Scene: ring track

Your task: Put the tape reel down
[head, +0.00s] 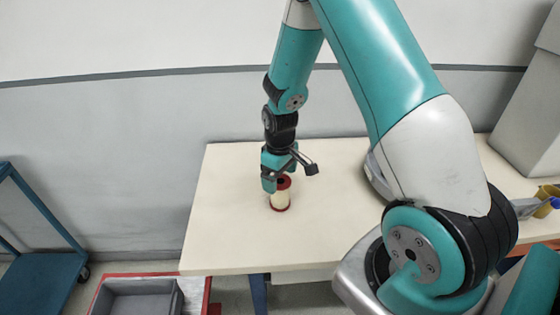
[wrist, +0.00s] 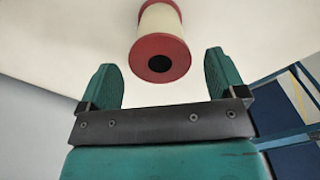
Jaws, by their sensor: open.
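The tape reel (head: 281,199), cream with red end flanges, stands upright on the pale tabletop (head: 232,220) near its front left part. My gripper (head: 273,181) is at the reel's top, partly covering it in the head view. In the wrist view the reel (wrist: 160,28) shows its red flange and dark centre hole just beyond and between the two green fingertips, with clear gaps at both sides. The fingers are spread and empty. The wrist view shows no contact with the reel.
A grey bin in a red frame (head: 140,277) stands on the floor at the table's front left. A blue cart (head: 45,270) is at far left. A grey box (head: 530,120) and small yellow and blue items (head: 548,194) are at right. The tabletop around the reel is clear.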

